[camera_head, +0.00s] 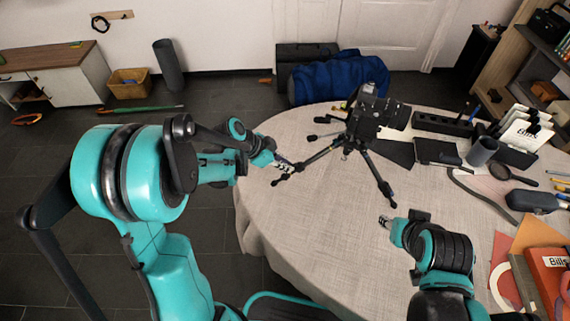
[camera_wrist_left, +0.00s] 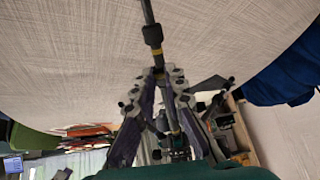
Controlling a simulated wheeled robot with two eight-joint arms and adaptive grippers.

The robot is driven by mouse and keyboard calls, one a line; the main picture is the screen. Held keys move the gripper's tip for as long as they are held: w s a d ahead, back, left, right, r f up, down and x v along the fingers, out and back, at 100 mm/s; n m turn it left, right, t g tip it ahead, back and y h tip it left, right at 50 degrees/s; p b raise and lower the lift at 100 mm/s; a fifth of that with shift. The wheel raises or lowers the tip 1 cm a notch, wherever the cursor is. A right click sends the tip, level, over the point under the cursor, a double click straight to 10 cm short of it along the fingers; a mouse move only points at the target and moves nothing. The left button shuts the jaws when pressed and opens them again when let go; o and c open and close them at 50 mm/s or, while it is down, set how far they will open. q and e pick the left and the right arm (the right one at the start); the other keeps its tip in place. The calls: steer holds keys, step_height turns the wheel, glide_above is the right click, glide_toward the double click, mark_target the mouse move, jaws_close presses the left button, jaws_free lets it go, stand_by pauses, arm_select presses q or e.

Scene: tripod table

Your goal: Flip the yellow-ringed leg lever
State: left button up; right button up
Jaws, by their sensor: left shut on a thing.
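A black tripod (camera_head: 362,142) stands on the round table with a camera (camera_head: 378,112) on top. One of its legs (camera_head: 318,157) reaches left to my left gripper (camera_head: 284,168). In the left wrist view, this leg runs between the fingers of my left gripper (camera_wrist_left: 160,75), with the yellow ring (camera_wrist_left: 156,52) and a dark clamp (camera_wrist_left: 152,35) just beyond the fingertips. The left gripper is shut on the leg near the ring. Whether it touches the lever itself is hidden by the fingers. My right gripper (camera_head: 386,221) hovers over the table's right side; its opening is too small to judge.
The round table (camera_head: 310,240) has a pale cloth, bare at the front left. A black organizer (camera_head: 442,124), a grey cup (camera_head: 482,151), a magnifier (camera_head: 508,174) and orange folders (camera_head: 553,270) crowd the right side. A blue cloth (camera_head: 335,80) lies behind the table.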

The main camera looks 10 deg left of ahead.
arm_select(q)
steer(key=shift+w+d+r+p, duration=0.1)
steer(key=shift+d+r+p, duration=0.15)
steer(key=shift+r, duration=0.25)
steer(key=shift+w+d+r+p, duration=0.1)
steer(key=shift+r+p, duration=0.15)
steer(key=shift+r, duration=0.2)
stand_by(1.0)
steer(key=shift+w+d+r, duration=0.2)
steer(key=shift+d+r, duration=0.2)
steer(key=shift+d, duration=0.1)
jaws_close()
stand_by(0.5)
steer(key=shift+o, duration=1.3)
jaws_free()
steer(key=shift+a+r+p, duration=0.1)
steer(key=shift+p, duration=0.25)
steer(key=p+v, duration=0.3)
steer(key=v, duration=0.3)
